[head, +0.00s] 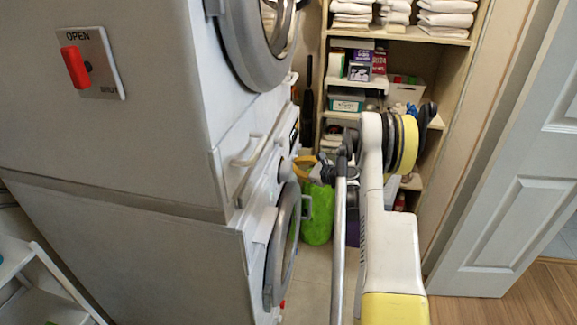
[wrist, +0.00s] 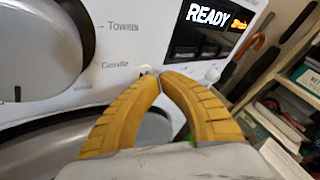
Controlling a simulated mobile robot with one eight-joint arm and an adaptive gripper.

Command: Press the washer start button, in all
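The front-loading washer (head: 262,225) is the lower machine of a stack at the left in the head view. In the wrist view its white control panel (wrist: 150,30) fills the upper part, with a large grey dial (wrist: 35,50) and a dark display (wrist: 212,30) reading READY. A small white button (wrist: 144,70) shows just behind my fingertips, partly hidden; whether they touch it I cannot tell. Another small white round button (wrist: 212,75) sits below the display. No start label is readable. My gripper (wrist: 160,77) has its yellow fingertips together, with nothing between them, facing the panel.
Shelves with folded towels (head: 447,20) and boxes stand at the back. A white door (head: 510,170) is at the right. A red handle marked OPEN (head: 75,67) is on the upper machine's side.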

